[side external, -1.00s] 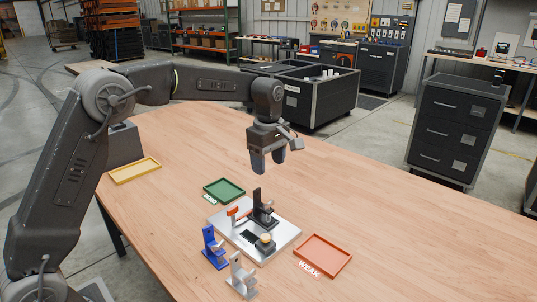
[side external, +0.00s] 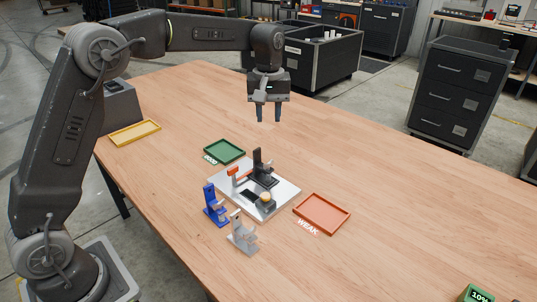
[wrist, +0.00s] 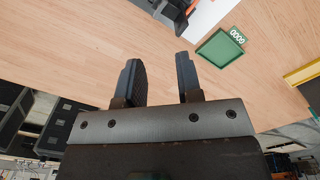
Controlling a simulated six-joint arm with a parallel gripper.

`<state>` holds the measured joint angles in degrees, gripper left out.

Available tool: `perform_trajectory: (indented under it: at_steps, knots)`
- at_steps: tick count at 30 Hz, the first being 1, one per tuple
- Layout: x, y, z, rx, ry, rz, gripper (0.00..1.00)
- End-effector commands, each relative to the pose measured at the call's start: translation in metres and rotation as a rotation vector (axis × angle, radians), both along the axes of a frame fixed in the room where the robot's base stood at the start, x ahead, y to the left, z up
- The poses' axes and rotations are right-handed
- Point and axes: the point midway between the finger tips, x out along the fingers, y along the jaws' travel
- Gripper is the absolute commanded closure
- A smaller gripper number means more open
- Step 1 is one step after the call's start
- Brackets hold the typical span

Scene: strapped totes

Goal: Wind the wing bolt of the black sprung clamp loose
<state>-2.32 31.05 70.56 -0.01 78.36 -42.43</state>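The black sprung clamp (side external: 258,165) stands upright on a silver base plate (side external: 284,196) in the side external view. Its wing bolt is too small to make out. My gripper (side external: 268,118) hangs above and behind the clamp, fingers pointing down, clear of everything. It is open, with an empty gap between the fingers. In the wrist view my gripper (wrist: 160,72) shows both fingers apart, with dark parts on the plate (wrist: 209,12) cut off by the top edge.
The plate also carries an orange-topped post (side external: 233,172) and a block with a round tan top (side external: 266,197). Blue (side external: 212,207) and grey (side external: 241,234) clamps stand in front. Green (side external: 225,151), orange-red (side external: 322,213) and yellow (side external: 135,132) trays lie around. The table's right is mostly clear.

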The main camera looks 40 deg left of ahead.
Motion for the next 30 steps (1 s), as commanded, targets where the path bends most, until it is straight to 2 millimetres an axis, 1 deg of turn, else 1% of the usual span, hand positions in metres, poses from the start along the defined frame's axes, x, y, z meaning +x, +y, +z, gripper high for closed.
perform_trajectory:
  at_steps: [1, 3, 6, 9, 12, 17, 20, 30]
  knots:
    - [0.000, 0.000, 0.000, 0.000, 0.000, -0.117, 0.67]
    - [0.000, 0.000, 0.000, 0.000, 0.000, -0.289, 0.67]
    - [0.000, 0.000, 0.000, 0.000, 0.001, -0.496, 0.67]
    - [0.000, 0.000, 0.000, 0.000, 0.001, -0.645, 0.67]
    - [0.000, 0.000, 0.000, 0.000, 0.001, -0.732, 0.67]
    - [0.000, 0.000, -0.008, -0.001, 0.003, -0.770, 0.67]
    - [0.000, 0.000, -0.021, -0.001, 0.004, -0.769, 0.67]
    - [-0.001, 0.000, -0.089, -0.002, 0.005, -0.767, 0.67]
